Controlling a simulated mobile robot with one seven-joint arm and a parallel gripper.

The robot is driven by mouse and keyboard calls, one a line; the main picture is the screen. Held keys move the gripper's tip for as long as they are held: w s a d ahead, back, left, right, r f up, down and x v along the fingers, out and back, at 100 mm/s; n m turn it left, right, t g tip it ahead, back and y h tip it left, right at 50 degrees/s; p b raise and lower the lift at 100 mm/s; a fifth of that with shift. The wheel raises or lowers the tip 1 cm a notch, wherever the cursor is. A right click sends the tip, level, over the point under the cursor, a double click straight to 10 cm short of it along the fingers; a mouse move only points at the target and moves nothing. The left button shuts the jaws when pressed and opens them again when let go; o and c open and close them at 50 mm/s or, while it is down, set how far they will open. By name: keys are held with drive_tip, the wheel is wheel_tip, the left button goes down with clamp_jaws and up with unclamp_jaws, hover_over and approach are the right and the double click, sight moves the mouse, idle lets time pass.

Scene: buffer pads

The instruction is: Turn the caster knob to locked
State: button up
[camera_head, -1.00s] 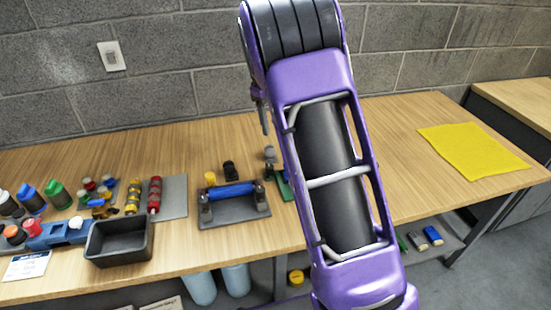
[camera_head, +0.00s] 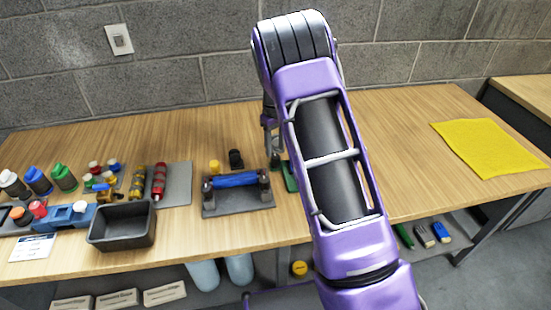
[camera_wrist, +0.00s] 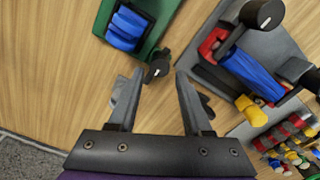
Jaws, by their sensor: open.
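In the wrist view a green plate (camera_wrist: 172,12) carries a ribbed blue wheel (camera_wrist: 128,27), which I take for the caster. A small dark knob (camera_wrist: 157,70) sits at its lower corner. My gripper (camera_wrist: 158,80) is open, with one finger to each side of the knob in this view. I cannot tell whether either finger touches it. In the head view my gripper (camera_head: 270,137) points down above the green plate (camera_head: 290,177), which my arm mostly hides. The knob's lock marking is not readable.
A grey fixture with a blue roller (camera_head: 236,180) stands close left of the green plate. A black bin (camera_head: 122,226) and several coloured bottles are farther left. A yellow cloth (camera_head: 490,147) lies at the right. The wooden table (camera_head: 400,130) between is clear.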

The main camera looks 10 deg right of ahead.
sight(275, 156)
wheel_tip(275, 156, down, 5)
drive_tip(key=shift+f, duration=0.1)
idle(0.3)
clamp_jaws()
